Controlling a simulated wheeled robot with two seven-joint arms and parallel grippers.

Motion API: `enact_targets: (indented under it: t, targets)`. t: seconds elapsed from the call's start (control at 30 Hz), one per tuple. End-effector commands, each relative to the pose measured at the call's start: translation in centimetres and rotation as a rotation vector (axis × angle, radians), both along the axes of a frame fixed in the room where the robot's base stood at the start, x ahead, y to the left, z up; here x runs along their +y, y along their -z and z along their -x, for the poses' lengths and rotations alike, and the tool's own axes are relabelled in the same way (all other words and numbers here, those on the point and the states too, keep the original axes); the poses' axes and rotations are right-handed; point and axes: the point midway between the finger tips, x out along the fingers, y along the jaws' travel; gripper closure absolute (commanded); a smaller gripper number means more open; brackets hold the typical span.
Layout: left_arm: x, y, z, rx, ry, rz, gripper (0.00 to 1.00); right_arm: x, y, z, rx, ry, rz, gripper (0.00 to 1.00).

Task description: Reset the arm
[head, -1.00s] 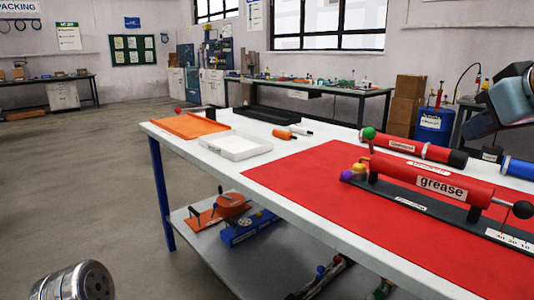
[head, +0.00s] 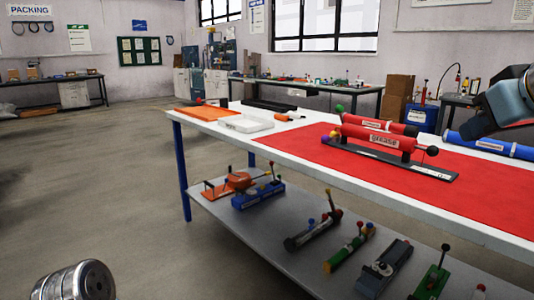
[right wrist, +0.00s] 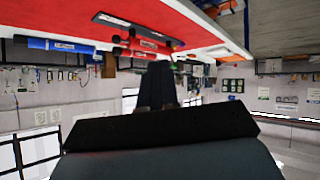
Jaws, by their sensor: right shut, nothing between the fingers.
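My right gripper shows in the right wrist view (right wrist: 158,84) with its dark fingers together and nothing between them. That view is tilted over, with the table at its top. In the head view, part of my right arm enters at the right edge, above the table. A red tube marked grease (head: 378,139) rests on a black stand (head: 375,151) on the red mat (head: 325,153). Another red tube (head: 376,124) and a blue tube (head: 492,145) lie behind it. The gripper is apart from them. My left gripper is out of view.
The white table (head: 222,129) carries an orange tray (head: 202,113), a white tray (head: 246,123) and a black tray (head: 269,105) at its far left end. Several tools stand on the grey lower shelf (head: 275,222). The floor to the left is clear.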

Motion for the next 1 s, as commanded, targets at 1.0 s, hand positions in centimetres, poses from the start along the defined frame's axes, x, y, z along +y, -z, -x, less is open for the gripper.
enact_targets:
  t: [1.0]
  targets:
    - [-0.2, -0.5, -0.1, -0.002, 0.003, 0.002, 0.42, 8.5, 38.5, -18.3, 0.372, -0.118, -0.310, 1.00]
